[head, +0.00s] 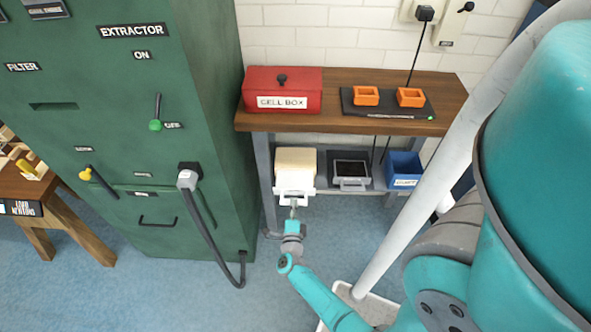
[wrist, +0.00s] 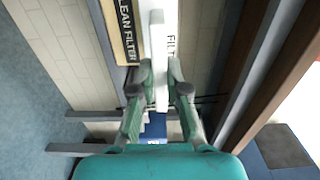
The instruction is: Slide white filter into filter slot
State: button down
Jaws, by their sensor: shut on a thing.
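In the wrist view, my gripper (wrist: 160,88) is shut on a white upright part of the filter (wrist: 158,35). In the head view, my gripper (head: 293,210) reaches up to the filter's front from below. A label reading "CLEAN FILTER" (wrist: 126,30) shows beside it in the wrist view. The filter slot (head: 53,106) is a dark horizontal opening in the green extractor (head: 110,75), below the "FILTER" label. The filter's far side is hidden.
A dark framed tray with a handle (head: 351,172) and a blue bin (head: 403,168) stand right of the filter. A red cell box (head: 283,90) is on the wooden top (head: 345,78) above.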

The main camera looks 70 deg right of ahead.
jog(key=shift+v, duration=2.15)
